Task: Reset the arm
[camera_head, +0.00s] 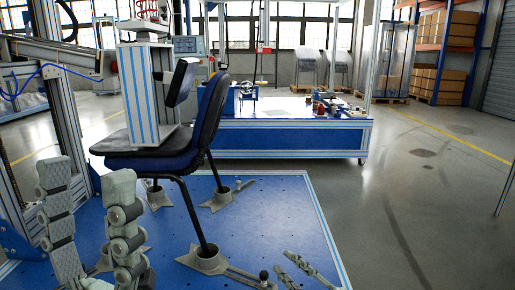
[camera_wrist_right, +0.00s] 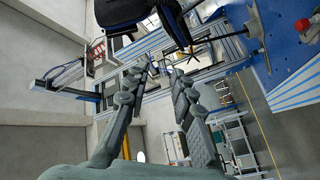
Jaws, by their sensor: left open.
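The dark blue and black chair (camera_head: 207,112) stands on the blue platform (camera_head: 270,215), its legs in grey foot clamps. A blue-striped vertical press column (camera_head: 140,95) rests over its seat (camera_head: 150,150). My left gripper (camera_head: 86,174) is open and empty at the lower left, in front of the chair. My right gripper (camera_head: 281,259) shows only its fingertips at the bottom edge, right of the front foot clamp. In the right wrist view its fingers (camera_wrist_right: 158,76) are apart with nothing between them. Part of the chair (camera_wrist_right: 120,12) shows at the top there.
A foot clamp (camera_head: 205,260) with a black-knobbed lever lies close to my right gripper. The test rig's frame post (camera_head: 62,110) stands at the left. A blue workbench (camera_head: 290,138) stands behind. A red button (camera_wrist_right: 302,25) shows in the right wrist view. The floor at right is clear.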

